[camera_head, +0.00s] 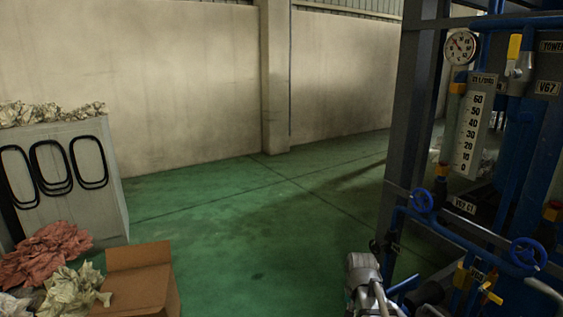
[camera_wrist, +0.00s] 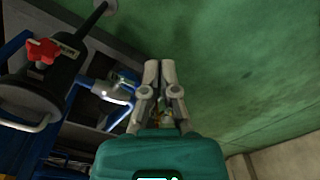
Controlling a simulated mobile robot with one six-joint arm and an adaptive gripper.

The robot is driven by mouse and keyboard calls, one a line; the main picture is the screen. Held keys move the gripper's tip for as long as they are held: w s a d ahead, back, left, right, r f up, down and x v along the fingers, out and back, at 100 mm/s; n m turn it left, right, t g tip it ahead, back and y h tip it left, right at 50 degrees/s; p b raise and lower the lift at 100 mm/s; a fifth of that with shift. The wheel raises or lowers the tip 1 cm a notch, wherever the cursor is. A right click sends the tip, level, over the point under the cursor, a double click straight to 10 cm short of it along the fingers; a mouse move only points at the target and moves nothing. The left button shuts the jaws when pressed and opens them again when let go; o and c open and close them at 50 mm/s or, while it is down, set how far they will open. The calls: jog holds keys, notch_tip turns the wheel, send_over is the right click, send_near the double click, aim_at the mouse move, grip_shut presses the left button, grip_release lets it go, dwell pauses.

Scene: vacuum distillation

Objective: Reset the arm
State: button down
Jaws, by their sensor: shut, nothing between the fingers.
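My arm shows at the bottom of the head view, right of the middle, beside the blue pipework. In the wrist view my gripper (camera_wrist: 160,64) is shut, its two fingertips close together with nothing between them. The fingers point over the green floor and are apart from the equipment on the left. The head view does not show the fingertips clearly.
A dark frame with blue pipes stands at right, with a round gauge (camera_head: 461,47), a level scale (camera_head: 469,134) and blue handwheels (camera_head: 525,252). A red handle (camera_wrist: 44,51) shows in the wrist view. A cardboard box (camera_head: 140,283) and grey cabinet (camera_head: 66,190) stand left. The green floor (camera_head: 250,230) between is clear.

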jog(key=s+a+n, duration=0.4)
jog(key=s, duration=0.6)
notch_tip(320, 180, up, 24)
jog(key=p, duration=2.4)
jog(key=shift+w+r, duration=0.2)
jog(key=shift+w, duration=0.05)
jog(key=shift+a, duration=0.1)
